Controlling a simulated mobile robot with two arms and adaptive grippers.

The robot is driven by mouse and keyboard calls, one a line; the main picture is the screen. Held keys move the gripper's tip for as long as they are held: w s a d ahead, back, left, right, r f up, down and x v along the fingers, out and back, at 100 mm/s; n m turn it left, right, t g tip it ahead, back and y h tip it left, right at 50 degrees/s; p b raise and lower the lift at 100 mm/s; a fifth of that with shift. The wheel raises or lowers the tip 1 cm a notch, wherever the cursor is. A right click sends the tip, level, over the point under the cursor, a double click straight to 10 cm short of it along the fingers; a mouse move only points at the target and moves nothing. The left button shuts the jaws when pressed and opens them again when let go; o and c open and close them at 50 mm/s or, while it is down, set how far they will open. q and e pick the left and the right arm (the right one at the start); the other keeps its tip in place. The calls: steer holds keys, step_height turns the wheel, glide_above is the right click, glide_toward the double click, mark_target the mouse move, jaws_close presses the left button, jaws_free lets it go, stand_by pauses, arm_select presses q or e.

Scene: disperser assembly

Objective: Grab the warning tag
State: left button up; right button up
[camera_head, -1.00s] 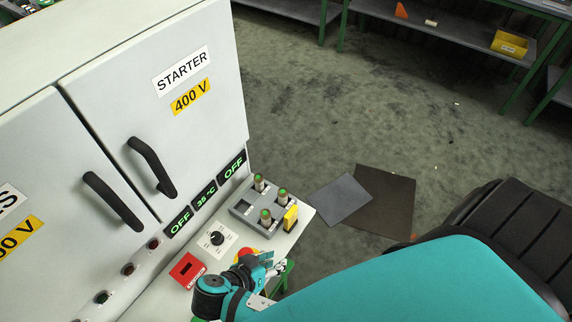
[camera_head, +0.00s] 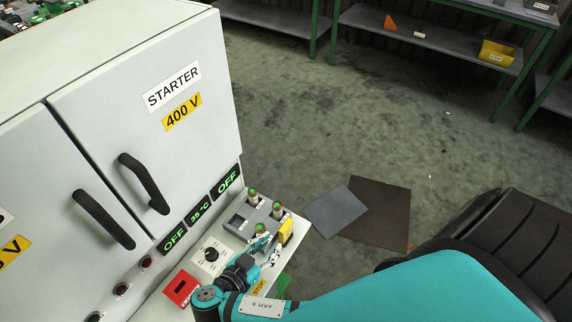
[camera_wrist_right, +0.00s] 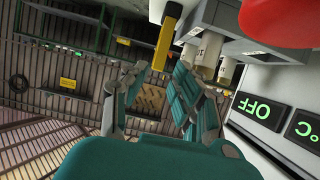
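The yellow warning tag (camera_head: 287,229) stands upright at the right end of the grey holder (camera_head: 240,222) on the cabinet's console. In the right wrist view the tag (camera_wrist_right: 165,42) shows as a yellow bar just beyond the fingertips. My right gripper (camera_head: 268,250) is just in front of the tag in the head view. In the right wrist view the gripper (camera_wrist_right: 160,76) has its two fingers apart with nothing between them, and the tag's near end is close to the gap. Contact is not clear. My left gripper is not in view.
A red button (camera_wrist_right: 285,18) is close at the upper right of the wrist view. A red panel (camera_head: 181,288) and a rotary switch (camera_head: 211,255) lie left of my gripper.

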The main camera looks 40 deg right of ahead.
mark_target(281, 234)
steer(key=b+x, duration=0.1)
steer(key=x, duration=0.8)
steer(key=shift+b, duration=0.35)
jaws_close()
